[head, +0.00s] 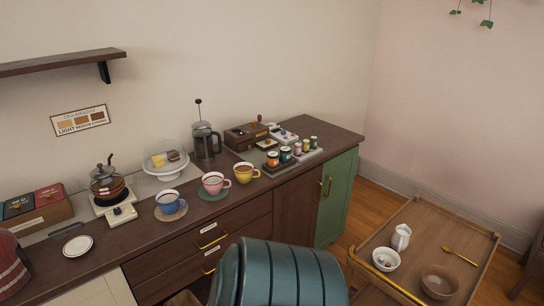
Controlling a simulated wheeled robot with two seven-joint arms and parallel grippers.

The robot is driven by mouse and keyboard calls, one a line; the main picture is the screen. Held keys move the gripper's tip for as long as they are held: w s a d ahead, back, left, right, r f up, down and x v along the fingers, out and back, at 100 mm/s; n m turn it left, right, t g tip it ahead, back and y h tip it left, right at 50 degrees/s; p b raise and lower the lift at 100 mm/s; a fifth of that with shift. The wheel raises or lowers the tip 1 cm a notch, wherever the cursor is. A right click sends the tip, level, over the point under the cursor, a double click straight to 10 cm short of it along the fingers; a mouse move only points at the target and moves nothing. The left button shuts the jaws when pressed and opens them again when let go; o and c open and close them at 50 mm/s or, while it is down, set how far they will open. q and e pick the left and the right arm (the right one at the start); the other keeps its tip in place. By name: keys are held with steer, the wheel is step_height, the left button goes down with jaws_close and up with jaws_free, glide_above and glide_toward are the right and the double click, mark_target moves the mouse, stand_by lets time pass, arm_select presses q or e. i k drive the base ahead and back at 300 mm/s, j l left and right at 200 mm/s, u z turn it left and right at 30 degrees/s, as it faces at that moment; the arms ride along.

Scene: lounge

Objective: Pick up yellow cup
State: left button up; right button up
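The yellow cup (243,174) stands upright on the dark wooden counter (140,238), near its front edge. Its handle points right and something brown shows inside. It is the rightmost of three cups. The pink cup (213,184) stands just left of it on a green coaster (212,196), and the blue cup (167,203) is farther left on a brownish coaster. Neither of my grippers shows in the head view, so their state and their distance from the yellow cup cannot be seen.
A French press (206,142) and a cake stand (166,172) are behind the cups. Small jars (285,154) stand to the right. A wooden cart (440,236) stands at right.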

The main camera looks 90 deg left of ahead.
mark_target(247, 174)
steer(key=u, duration=3.2)
steer(key=i+l, duration=0.25)
steer(key=i, duration=0.25)
steer(key=i+l, duration=0.2)
steer(key=i, duration=0.3)
steer(key=i+l, duration=0.25)
steer(key=i, duration=0.25)
steer(key=k+j+z, duration=0.2)
steer(key=j+z, duration=0.2)
steer(key=k+j+z, duration=0.6)
steer(key=j+z, duration=0.2)
